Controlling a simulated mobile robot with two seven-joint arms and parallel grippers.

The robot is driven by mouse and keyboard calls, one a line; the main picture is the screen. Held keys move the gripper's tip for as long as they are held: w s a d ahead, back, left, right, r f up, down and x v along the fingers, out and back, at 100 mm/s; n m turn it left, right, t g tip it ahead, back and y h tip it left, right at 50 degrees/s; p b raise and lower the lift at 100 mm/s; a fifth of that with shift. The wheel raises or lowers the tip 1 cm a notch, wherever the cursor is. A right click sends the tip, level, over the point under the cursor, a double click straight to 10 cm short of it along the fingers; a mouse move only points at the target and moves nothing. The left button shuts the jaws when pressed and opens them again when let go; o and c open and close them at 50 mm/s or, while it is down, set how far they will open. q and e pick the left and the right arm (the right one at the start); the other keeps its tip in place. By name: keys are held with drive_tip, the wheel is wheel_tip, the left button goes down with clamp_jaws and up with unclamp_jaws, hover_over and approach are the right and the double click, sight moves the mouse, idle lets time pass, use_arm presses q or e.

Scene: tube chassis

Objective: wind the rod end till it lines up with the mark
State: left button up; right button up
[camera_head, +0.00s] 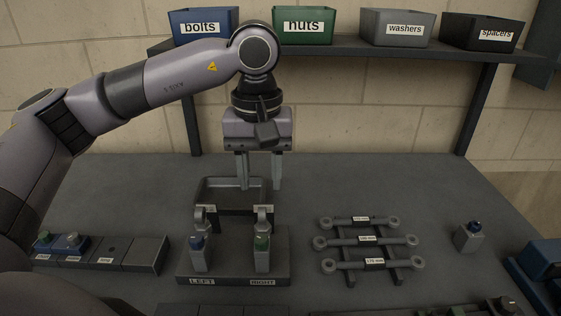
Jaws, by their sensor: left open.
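A fixture (233,273) labelled LEFT and RIGHT stands on the bench, left of the middle. Its left post (200,259) has a blue part and its right post (262,261) a green part. A grey rod end (199,218) shows above the left post, and another rod end (264,216) above the right one. No alignment mark can be made out at this size. My right gripper is not in view.
A rack with three labelled rods (365,240) lies right of the fixture. A small grey block with a blue top (469,237) stands farther right. A row of holders (112,253) lies at left. Labelled bins (304,27) sit on a shelf behind. The bench between rack and back wall is clear.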

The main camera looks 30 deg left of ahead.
sight(262, 209)
use_arm(q)
drive_tip(key=shift+f+b, duration=2.3)
drive_tip(key=shift+f, duration=0.8)
drive_tip(key=shift+f+b, duration=0.4)
drive_tip(key=m, duration=0.3)
drive_tip(key=shift+m+b, duration=0.4)
drive_tip(key=m+b, duration=0.1)
drive_tip(key=m, duration=0.4)
drive_tip(key=n, duration=0.8)
drive_tip(key=shift+n, duration=0.4)
clamp_jaws()
